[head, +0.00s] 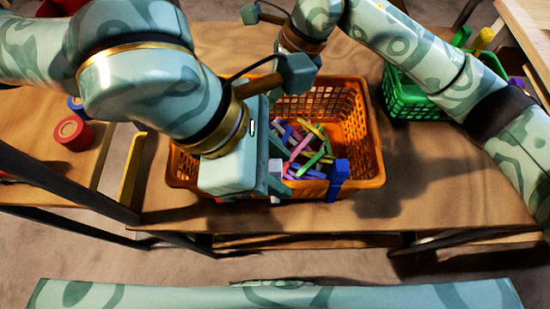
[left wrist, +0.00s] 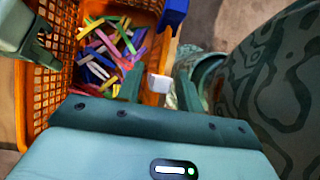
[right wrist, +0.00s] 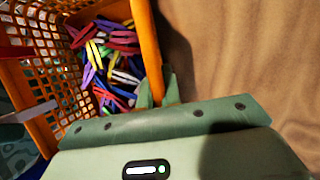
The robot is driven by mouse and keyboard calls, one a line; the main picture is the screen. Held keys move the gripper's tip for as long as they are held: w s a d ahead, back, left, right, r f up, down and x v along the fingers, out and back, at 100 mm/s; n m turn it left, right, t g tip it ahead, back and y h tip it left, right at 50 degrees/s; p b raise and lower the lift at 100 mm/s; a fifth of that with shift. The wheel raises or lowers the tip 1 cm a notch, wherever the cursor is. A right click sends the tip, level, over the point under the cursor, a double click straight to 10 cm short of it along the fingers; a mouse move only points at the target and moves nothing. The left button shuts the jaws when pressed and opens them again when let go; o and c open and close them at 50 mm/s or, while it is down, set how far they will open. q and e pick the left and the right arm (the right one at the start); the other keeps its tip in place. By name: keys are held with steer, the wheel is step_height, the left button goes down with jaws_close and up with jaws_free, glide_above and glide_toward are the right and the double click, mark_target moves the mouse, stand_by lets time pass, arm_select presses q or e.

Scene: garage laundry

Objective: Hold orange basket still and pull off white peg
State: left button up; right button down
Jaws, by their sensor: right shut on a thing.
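The orange basket (head: 365,150) stands on the brown table with several coloured pegs (head: 310,145) inside. The white peg (left wrist: 158,83) sits at the basket's near rim in the left wrist view. My left gripper (left wrist: 160,90) is open there, one finger on each side of the peg, with gaps showing.
A blue peg (head: 338,175) is clipped on the near rim, right of my left gripper. A green basket (head: 405,100) stands at the back right. Red cylinders (head: 73,133) are on a surface at left. The table right of the orange basket is clear.

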arm_select(q)
jaws_close()
steer(key=shift+r, duration=0.1)
steer(key=shift+r, duration=4.2)
arm_select(e)
steer(key=c, duration=1.5)
jaws_free()
